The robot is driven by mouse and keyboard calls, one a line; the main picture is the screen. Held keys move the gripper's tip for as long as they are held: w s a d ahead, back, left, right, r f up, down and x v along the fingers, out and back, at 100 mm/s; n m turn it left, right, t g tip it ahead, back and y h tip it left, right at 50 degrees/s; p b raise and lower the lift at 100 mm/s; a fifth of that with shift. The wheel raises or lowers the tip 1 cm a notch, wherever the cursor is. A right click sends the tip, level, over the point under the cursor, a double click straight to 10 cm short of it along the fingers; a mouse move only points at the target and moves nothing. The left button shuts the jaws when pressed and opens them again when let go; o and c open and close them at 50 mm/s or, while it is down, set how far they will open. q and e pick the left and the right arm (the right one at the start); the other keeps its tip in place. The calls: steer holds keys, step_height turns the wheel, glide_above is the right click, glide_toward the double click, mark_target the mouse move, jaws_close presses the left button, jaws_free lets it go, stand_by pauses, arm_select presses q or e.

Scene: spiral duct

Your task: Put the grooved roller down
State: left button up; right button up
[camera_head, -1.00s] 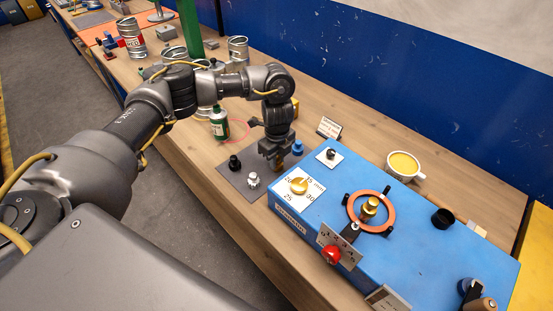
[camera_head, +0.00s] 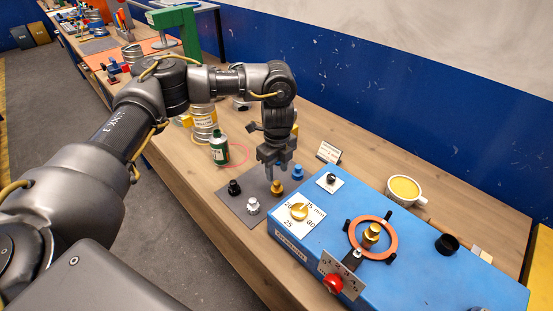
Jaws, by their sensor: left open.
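Several small rollers stand upright on a dark grey mat (camera_head: 236,203): a brass one (camera_head: 277,188), a silver one (camera_head: 253,206), a black one (camera_head: 234,187) and a blue one (camera_head: 298,173). Which is the grooved roller I cannot tell for certain; grooves are too small to see. My left gripper (camera_head: 276,172) points down, open, just above the brass roller. The brass roller rests on the mat, apart from the fingers as far as I can see. My right gripper is not in view.
A blue machine (camera_head: 400,265) with a brass dial (camera_head: 298,211), an orange ring (camera_head: 373,237) and a red knob (camera_head: 333,283) stands to the right. A green bottle (camera_head: 219,148) and metal cans (camera_head: 204,122) stand at left. A cup (camera_head: 404,190) is behind the machine.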

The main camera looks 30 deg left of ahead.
mark_target(277, 182)
arm_select(q)
step_height(277, 182, up, 5)
steer(key=shift+f+b, duration=0.1)
steer(key=shift+b, duration=0.2)
stand_by(0.4)
